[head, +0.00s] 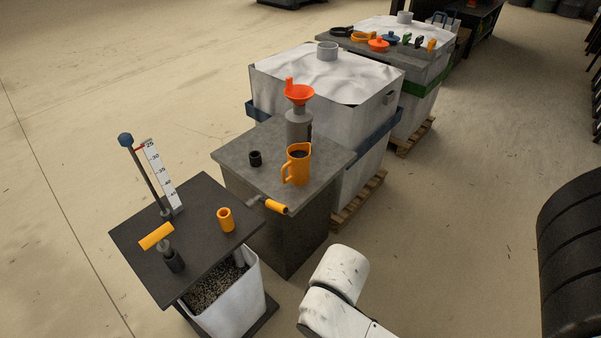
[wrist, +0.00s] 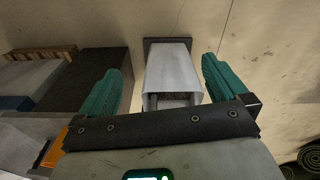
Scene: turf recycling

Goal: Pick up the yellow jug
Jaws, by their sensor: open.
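The yellow jug (head: 299,166) stands upright on the grey-topped cabinet (head: 240,160) in the head view. It looks orange-yellow, has a handle on its left side and a dark inside. My gripper (wrist: 162,70) shows in the wrist view with its two teal fingers wide apart and nothing between them. It is apart from the jug; the white bin (wrist: 172,70) lies beyond the fingers. An orange patch (wrist: 61,139) shows at the left of the wrist view, partly hidden by my gripper; I cannot tell what it is.
A crank with an orange handle (head: 274,206) sticks out in front. The dark stand (head: 190,235) holds an orange cup (head: 225,219).

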